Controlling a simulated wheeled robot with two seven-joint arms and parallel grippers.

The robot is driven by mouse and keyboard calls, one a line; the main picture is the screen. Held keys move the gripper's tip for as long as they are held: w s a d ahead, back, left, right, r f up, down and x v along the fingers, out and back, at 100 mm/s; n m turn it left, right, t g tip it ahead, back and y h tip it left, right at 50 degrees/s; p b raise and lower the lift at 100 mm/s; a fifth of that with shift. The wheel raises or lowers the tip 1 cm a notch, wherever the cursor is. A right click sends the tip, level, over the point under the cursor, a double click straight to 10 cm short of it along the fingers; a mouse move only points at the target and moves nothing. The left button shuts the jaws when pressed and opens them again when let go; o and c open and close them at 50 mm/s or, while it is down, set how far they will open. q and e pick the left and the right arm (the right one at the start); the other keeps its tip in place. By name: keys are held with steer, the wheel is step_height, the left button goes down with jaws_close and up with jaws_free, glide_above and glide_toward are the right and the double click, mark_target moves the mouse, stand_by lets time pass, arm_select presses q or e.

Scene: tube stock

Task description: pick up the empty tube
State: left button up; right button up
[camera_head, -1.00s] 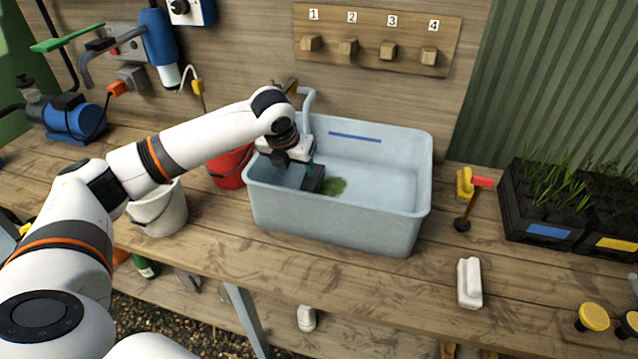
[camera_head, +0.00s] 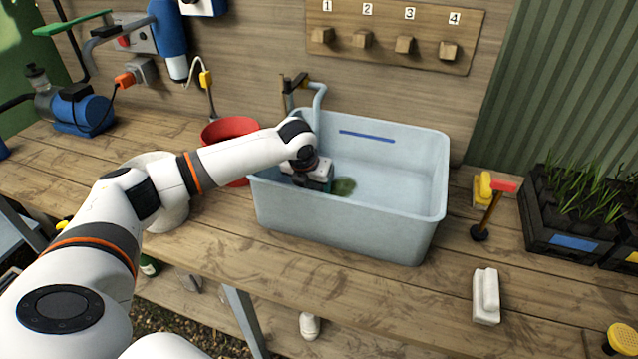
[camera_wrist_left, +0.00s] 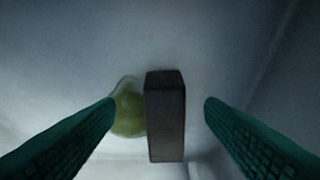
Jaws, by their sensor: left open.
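My left gripper (camera_head: 320,183) reaches down into the light blue tub (camera_head: 345,231) near its left end. In the left wrist view its two teal fingers (camera_wrist_left: 160,112) are open. A dark, narrow, box-shaped thing, seemingly the empty tube (camera_wrist_left: 165,115), is between the fingers, nearer the left one, with a clear gap on the right. A green clump (camera_wrist_left: 127,112) lies just left of it and also shows in the head view (camera_head: 344,187). In the head view the gripper hides most or all of the tube. My right gripper is out of view.
The tub walls rise around the gripper. A tap (camera_head: 318,98) rises behind. A red-topped tool (camera_head: 492,207), a white block (camera_head: 486,296) and a seedling tray (camera_head: 570,225) are to the right.

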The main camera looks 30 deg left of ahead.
mark_target(313, 189)
arm_select(q)
steer(key=x, duration=0.5)
steer(key=shift+a, duration=0.25)
steer(key=shift+s+r, duration=0.1)
steer(key=c, duration=1.1)
